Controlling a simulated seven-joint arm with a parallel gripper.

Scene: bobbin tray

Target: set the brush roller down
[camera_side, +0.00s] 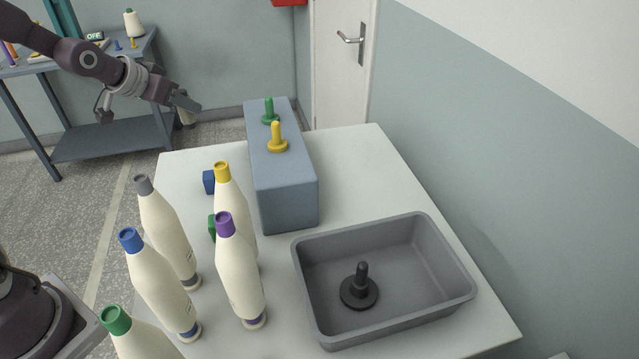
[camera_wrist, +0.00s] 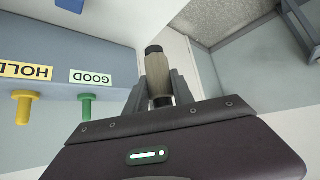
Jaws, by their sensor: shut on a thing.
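In the wrist view the brush roller (camera_wrist: 157,76), a beige cylinder with dark ends, sits between the two fingers of my gripper (camera_wrist: 160,88), which is shut on it. In the side view my gripper (camera_side: 185,103) is in the air at the upper left, beyond the table's far left corner. A pale piece (camera_side: 187,118) shows just below its fingers there, probably the roller, mostly hidden. The blue-grey block (camera_side: 285,195) carries a green peg (camera_side: 269,112) and a yellow peg (camera_side: 277,139), both bare. In the wrist view its labels read HOLD and GOOD.
A grey bin (camera_side: 447,251) with a black peg (camera_side: 360,287) stands on the white table (camera_side: 350,160). Several tall cream bobbins with coloured caps, one a yellow-capped bobbin (camera_side: 230,200), crowd the left side. A side bench (camera_side: 110,140) stands behind. The table right of the block is clear.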

